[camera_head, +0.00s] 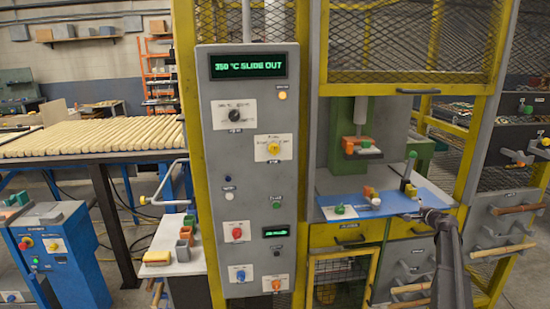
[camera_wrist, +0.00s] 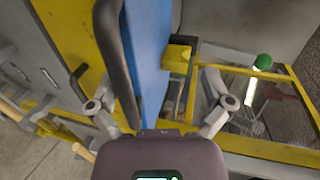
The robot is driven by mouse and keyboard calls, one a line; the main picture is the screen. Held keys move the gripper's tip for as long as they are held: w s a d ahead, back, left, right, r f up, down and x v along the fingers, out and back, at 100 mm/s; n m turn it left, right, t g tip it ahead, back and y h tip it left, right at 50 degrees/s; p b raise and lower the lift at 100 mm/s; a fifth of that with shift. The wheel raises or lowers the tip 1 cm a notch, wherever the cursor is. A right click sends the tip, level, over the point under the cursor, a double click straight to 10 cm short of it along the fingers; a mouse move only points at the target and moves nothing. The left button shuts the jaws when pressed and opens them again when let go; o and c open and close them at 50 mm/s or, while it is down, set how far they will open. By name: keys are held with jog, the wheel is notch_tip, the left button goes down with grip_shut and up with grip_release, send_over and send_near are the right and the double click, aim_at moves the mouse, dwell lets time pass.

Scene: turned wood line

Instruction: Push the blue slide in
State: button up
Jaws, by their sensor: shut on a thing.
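The blue slide (camera_head: 340,199) sticks out at the front of the press bay in the head view. Small orange and yellow blocks (camera_head: 370,192), a green piece (camera_head: 339,209) and a white piece stand on it. My gripper (camera_head: 424,214) is at the slide's front edge, right of its middle. In the wrist view the blue slide (camera_wrist: 150,45) runs up between the gripper's spread fingers (camera_wrist: 158,108), with a dark handle bar (camera_wrist: 114,65) along its left side.
The control panel (camera_head: 250,160) at left has a display (camera_head: 248,65) reading "350 °C SLIDE OUT". A block (camera_head: 357,146) hangs under the press head above the slide. A yellow-fronted drawer (camera_head: 345,234) is below it. Drawers with wooden handles (camera_head: 515,208) stand at right.

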jog(key=s+a+n, duration=0.1)
jog(key=a, duration=0.3)
jog(key=s+a+r+n+g+y, duration=0.1)
jog(key=s+a, duration=0.1)
jog(key=a, duration=0.3)
jog(key=s+a+r+n+y+p, duration=0.1)
jog(key=s+a, duration=0.1)
jog(key=a, duration=0.3)
jog(key=shift+s+a+n+g, duration=0.1)
jog(key=shift+s+n+g, duration=0.2)
jog(key=shift+g, duration=0.1)
jog(key=shift+c, duration=0.5)
jog(key=s+a+f+n+g+y+p, duration=0.1)
jog(key=s+a+f+n+g, duration=0.15)
jog(key=s+a, duration=0.45)
jog(key=s+a+f+n+g+p, duration=0.1)
jog(key=s+a+n+g+p, duration=0.2)
jog(key=a, duration=0.6)
jog(key=s+a+f+n+g+h+p, duration=0.1)
jog(key=s+a, duration=0.4)
jog(key=s, duration=0.9)
jog(key=s+a+n+g+h+p, duration=0.2)
jog(key=s+a+n+g, duration=0.3)
jog(key=s, duration=0.9)
jog(key=shift+a+f+n+g+h, duration=0.15)
jog(key=shift+f+n+g+h, duration=0.2)
jog(key=shift+n+g+h, duration=0.35)
grip_shut()
